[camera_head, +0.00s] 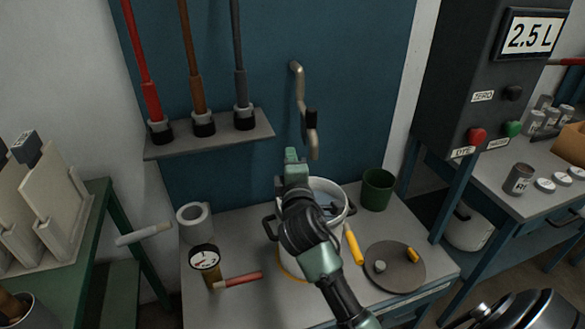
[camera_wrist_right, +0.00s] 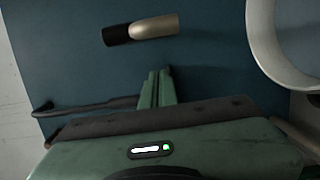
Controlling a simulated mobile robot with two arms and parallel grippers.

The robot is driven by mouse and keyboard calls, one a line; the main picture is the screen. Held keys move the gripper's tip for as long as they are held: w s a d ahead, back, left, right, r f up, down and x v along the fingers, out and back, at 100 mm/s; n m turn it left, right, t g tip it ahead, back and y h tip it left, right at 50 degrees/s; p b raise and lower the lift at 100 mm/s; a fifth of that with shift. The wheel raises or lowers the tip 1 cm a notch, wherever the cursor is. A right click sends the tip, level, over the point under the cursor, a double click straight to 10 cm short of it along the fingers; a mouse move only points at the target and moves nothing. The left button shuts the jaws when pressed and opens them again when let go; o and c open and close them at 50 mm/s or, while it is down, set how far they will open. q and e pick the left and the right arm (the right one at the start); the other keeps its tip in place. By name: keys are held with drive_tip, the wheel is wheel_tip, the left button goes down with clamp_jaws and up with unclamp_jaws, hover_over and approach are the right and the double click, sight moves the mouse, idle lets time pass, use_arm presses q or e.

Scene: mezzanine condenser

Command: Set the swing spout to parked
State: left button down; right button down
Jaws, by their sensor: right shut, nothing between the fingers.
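The swing spout (camera_head: 299,85) is a tan metal pipe fixed to the blue wall panel, with a black sleeve (camera_head: 311,121) and its lower end hanging down above the table. In the right wrist view the spout (camera_wrist_right: 156,27) shows as a short tan piece with a black end, apart from my fingers. My right gripper (camera_head: 291,156) is shut and empty, just left of and slightly below the spout's lower end in the head view. Its closed fingers also show in the wrist view (camera_wrist_right: 156,88). My left gripper is not in view.
A white pot (camera_head: 341,190) stands under my right arm, partly hidden. A shelf (camera_head: 180,145) with three long handles is at left.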

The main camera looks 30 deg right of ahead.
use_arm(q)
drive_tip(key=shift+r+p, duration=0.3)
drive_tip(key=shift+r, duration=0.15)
use_arm(e)
drive_tip(key=d, duration=0.1)
drive_tip(key=s+d, duration=0.1)
drive_tip(key=d, duration=0.1)
drive_tip(key=shift+s+d, duration=0.1)
drive_tip(key=shift+d, duration=0.2)
